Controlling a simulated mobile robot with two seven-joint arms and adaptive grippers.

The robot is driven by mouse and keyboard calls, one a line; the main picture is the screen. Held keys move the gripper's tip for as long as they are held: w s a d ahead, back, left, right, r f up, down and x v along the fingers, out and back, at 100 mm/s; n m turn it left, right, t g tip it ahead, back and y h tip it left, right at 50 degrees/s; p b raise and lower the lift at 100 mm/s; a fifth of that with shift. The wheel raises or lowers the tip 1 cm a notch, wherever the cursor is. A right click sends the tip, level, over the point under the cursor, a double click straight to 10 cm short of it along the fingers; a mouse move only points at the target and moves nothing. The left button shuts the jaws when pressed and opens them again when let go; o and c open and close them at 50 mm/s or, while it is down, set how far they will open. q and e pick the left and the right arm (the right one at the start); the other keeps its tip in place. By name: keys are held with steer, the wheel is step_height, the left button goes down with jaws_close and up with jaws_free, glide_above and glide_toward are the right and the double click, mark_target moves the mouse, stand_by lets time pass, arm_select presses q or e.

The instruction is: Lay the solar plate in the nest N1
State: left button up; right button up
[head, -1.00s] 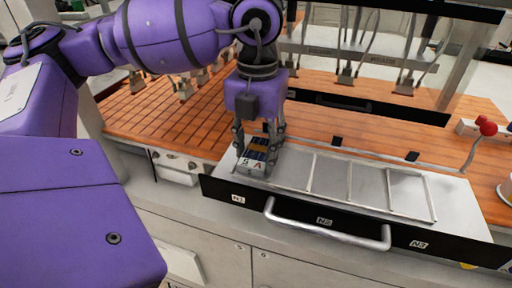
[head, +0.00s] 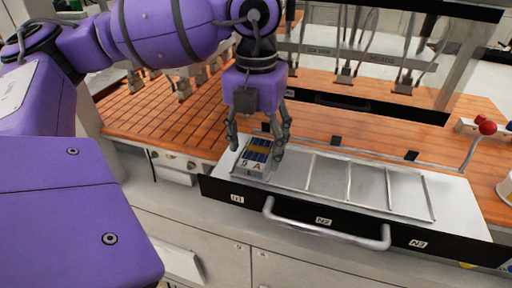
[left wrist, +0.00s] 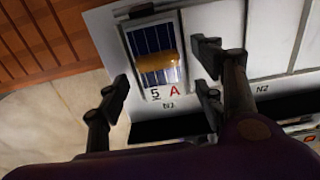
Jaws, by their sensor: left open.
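The solar plate (head: 256,155) is a small block with dark blue cells, an amber band and a white end marked "5 A". It lies at the left end of the metal tray, in the place behind the label N1 (head: 237,199). In the left wrist view the plate (left wrist: 152,50) lies above the N1 label, with its lower edge close to the tray's front. My left gripper (head: 258,145) is open just above the plate, its fingers on either side and apart from it. In the left wrist view its fingers (left wrist: 165,95) stand clear of the plate. My right gripper is not in view.
The tray (head: 455,205) has several empty framed places to the right, with labels N2 (head: 323,221) and N3 (head: 418,244) on its black front. A metal handle (head: 325,229) sticks out in front. A red-knobbed lever (head: 487,128) stands at the right.

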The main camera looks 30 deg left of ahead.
mark_target(256, 155)
arm_select(q)
step_height(256, 155, up, 11)
steer(key=shift+b, duration=0.3)
